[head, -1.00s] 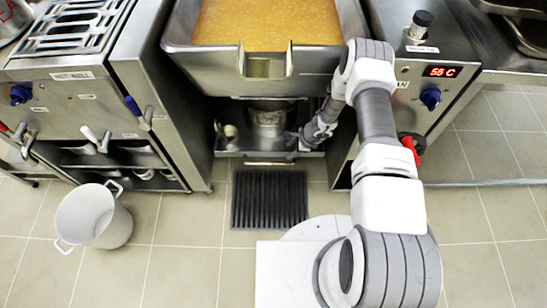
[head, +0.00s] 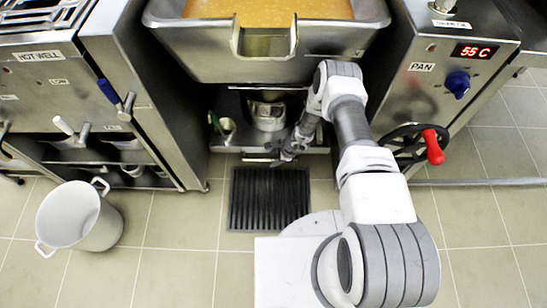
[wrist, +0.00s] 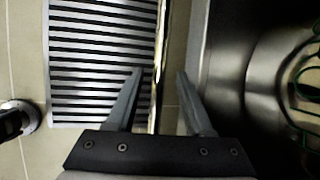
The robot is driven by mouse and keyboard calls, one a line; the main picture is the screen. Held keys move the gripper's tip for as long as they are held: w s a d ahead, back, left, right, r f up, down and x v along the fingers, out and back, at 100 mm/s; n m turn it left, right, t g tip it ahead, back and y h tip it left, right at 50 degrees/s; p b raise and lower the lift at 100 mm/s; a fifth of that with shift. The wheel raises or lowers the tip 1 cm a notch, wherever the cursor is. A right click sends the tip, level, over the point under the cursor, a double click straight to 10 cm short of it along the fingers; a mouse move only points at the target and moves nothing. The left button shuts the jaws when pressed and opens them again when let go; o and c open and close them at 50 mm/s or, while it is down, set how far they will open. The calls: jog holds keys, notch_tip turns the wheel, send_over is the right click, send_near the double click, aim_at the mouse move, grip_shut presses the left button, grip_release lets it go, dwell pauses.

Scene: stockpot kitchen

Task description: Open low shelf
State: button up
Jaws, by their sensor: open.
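The low shelf (head: 238,146) is a metal tray under the pan, close to the floor. A thin handle bar (head: 257,159) runs along its front edge. My gripper (head: 279,161) is at the front edge, at the right part of the bar, pointing down. In the wrist view my gripper (wrist: 160,72) is open, with a thin bar (wrist: 159,50) running between its fingers, nearer the left one. I cannot tell whether a finger touches it. A metal pot (head: 267,115) and a smaller container (head: 226,127) stand on the shelf.
A black floor grate (head: 269,199) lies in front of the shelf. A white pot (head: 80,217) stands on the floor at left. The filled pan (head: 265,50) hangs over the shelf. A handwheel with red knob (head: 432,147) juts out at right.

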jog(key=shift+a+f, duration=0.1)
jog(key=shift+f, duration=0.05)
jog(key=shift+c, duration=0.2)
grip_shut()
dwell(1.2)
